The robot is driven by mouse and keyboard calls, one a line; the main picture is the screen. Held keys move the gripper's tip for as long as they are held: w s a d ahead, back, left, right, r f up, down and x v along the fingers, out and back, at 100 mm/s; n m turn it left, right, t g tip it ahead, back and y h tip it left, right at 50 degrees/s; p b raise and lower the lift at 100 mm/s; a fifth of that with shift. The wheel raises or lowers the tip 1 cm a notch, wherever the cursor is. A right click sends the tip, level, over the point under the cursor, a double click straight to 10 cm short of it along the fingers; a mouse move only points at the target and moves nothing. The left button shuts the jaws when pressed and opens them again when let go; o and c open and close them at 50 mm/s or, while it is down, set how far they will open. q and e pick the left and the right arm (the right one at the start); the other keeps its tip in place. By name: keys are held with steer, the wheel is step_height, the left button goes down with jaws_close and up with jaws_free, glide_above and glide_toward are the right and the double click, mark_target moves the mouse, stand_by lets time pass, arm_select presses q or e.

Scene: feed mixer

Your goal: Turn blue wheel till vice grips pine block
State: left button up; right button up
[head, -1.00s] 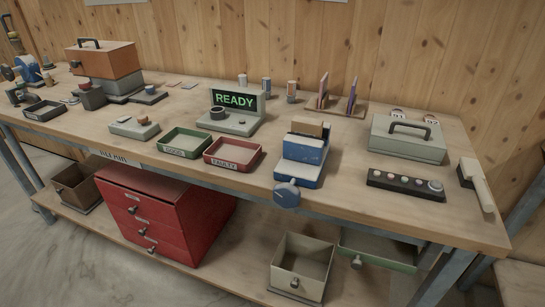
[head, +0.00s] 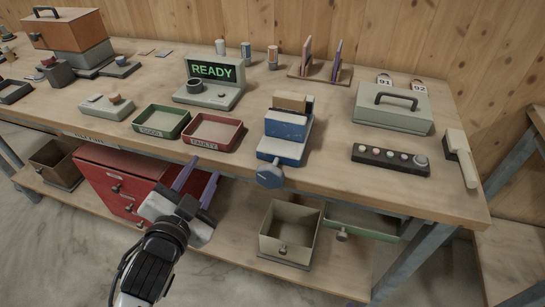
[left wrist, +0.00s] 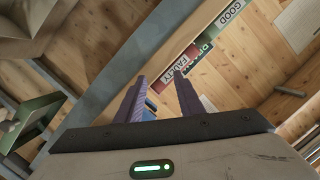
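The blue vice (head: 285,134) stands at the front edge of the bench, right of the red tray. Its blue wheel (head: 270,175) sticks out over the edge at the front. The pine block (head: 290,103) sits at the top of the vice, toward the back; I cannot tell whether the jaws touch it. My left gripper (head: 197,180) is in front of the bench, lower left of the wheel, with its two purple fingers apart and nothing between them. The fingers also show apart in the left wrist view (left wrist: 164,98). My right gripper is not in view.
A red tray (head: 238,145) and a green tray (head: 137,122) lie left of the vice. The red drawer cabinet (head: 92,173) is under the bench behind my left gripper. An open beige bin (head: 268,243) is below the wheel. A button strip (head: 375,163) lies to the right.

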arm_select(q)
steer(key=w+d+r+m+t+h, duration=0.2)
steer(key=d+r+m+h, duration=0.45)
steer(key=r, duration=0.35)
steer(key=w+d+r+m+t+h, duration=0.1)
steer(key=d+r+m+h, duration=0.45)
steer(key=r+m, duration=0.35)
steer(key=s+d+r+m+g+h, duration=0.2)
steer(key=s+d+m+g+h, duration=0.1)
steer(key=d+m+g, duration=0.65)
steer(key=s+d+r+m+g+h, duration=0.35)
steer(key=m+g, duration=0.35)
steer(key=m, duration=0.5)
steer(key=m+g+y, duration=0.4)
steer(key=m+y, duration=0.7)
steer(key=y, duration=0.6)
glide_toward(269, 166)
steer(key=shift+h, duration=0.35)
steer(key=x, duration=0.3)
steer(key=p+x, duration=0.1)
steer(key=x, duration=0.2)
steer(key=p+x, duration=0.1)
steer(key=x, duration=0.3)
steer(key=shift+a+f, duration=0.15)
steer(key=shift+a, duration=0.1)
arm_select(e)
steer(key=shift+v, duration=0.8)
